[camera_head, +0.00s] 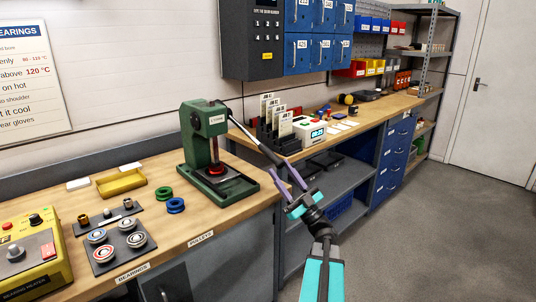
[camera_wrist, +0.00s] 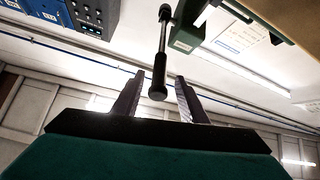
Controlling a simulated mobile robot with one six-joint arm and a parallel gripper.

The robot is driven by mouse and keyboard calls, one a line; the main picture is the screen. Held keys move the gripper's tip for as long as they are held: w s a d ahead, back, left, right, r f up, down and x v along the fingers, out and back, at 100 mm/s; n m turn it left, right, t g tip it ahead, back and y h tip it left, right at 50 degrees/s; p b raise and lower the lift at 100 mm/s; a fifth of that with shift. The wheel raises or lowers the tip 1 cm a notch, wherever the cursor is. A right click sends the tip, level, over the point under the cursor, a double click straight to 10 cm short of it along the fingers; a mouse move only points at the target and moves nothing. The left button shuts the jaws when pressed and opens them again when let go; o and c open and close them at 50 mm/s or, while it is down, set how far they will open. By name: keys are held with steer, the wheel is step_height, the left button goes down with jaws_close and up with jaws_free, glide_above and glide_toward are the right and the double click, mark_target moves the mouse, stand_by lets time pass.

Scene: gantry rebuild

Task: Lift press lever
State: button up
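The green arbor press (camera_head: 197,128) stands on the wooden bench, with a red ring on its base. Its lever (camera_head: 247,132) slants down and to the right from the pivot, ending in a black grip (camera_head: 268,153). My gripper (camera_head: 281,167) is open at the grip's lower end, off the bench's front edge. In the wrist view, the black grip (camera_wrist: 159,76) hangs in the gap between my two dark fingers (camera_wrist: 160,78), and they stand apart from it on both sides. I cannot tell how deep the grip sits between them.
Green and blue rings (camera_head: 176,205), a yellow tray (camera_head: 121,183), a bearing mat (camera_head: 104,262) and a yellow bearing heater (camera_head: 32,258) are on the bench left of the press. A further bench with a white device (camera_head: 309,130) lies behind right. The floor (camera_head: 425,220) at right is clear.

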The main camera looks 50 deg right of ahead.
mark_target(269, 154)
steer(key=p+x, duration=0.1)
steer(key=x, duration=0.6)
steer(key=shift+w+r, duration=0.2)
